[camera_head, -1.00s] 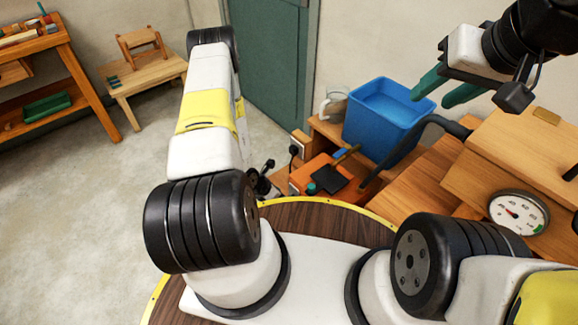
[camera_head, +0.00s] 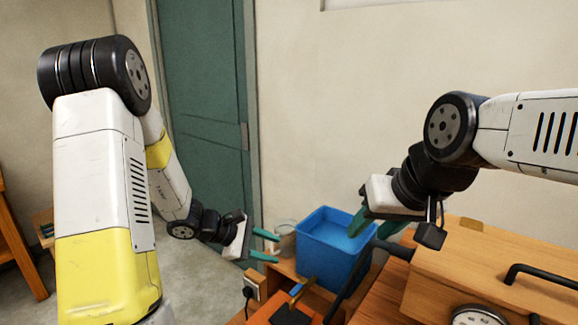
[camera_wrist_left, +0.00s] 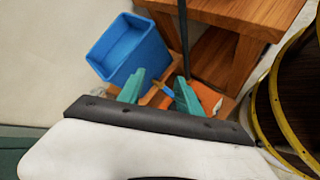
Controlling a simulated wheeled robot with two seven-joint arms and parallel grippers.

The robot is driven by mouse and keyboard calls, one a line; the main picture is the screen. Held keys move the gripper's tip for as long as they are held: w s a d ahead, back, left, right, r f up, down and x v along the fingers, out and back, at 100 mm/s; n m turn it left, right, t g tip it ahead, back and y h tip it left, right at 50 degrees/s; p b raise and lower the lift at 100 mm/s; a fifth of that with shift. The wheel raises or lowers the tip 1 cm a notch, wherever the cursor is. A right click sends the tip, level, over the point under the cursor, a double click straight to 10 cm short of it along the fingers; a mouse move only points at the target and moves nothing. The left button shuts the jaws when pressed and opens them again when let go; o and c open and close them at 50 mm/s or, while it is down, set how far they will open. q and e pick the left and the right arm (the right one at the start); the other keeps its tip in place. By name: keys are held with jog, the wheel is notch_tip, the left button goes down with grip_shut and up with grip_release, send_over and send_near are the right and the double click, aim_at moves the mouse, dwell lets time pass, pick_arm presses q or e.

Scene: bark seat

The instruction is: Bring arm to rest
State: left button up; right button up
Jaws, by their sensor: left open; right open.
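My left gripper (camera_head: 265,246) has green fingers and is open and empty in the head view. It is in the air in front of the green door's right edge, left of the blue bin. Its fingers (camera_wrist_left: 159,92) also show apart in the left wrist view, with the blue bin beyond them. My right gripper (camera_head: 372,228) is at the right in the head view, with its green fingers spread and nothing between them. It is in the air, overlapping the right side of the blue bin in the picture.
The blue bin (camera_head: 328,262) stands on a wooden bench, beside a clear jug (camera_head: 283,238). A green door (camera_head: 203,110) is behind my left arm.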

pick_arm(q)
jog(key=s+r+m+g+y, duration=0.2)
jog(key=s+r+m, duration=0.6)
jog(key=s+r, duration=0.3)
jog(key=s+a+r+m+t+y, duration=0.4)
jog(key=s+a+r+m+y, duration=0.1)
jog(key=s+a+r, duration=0.4)
jog(key=shift+r+m+y, duration=0.25)
jog(key=shift+m+y, duration=0.15)
jog(key=shift+m, duration=0.5)
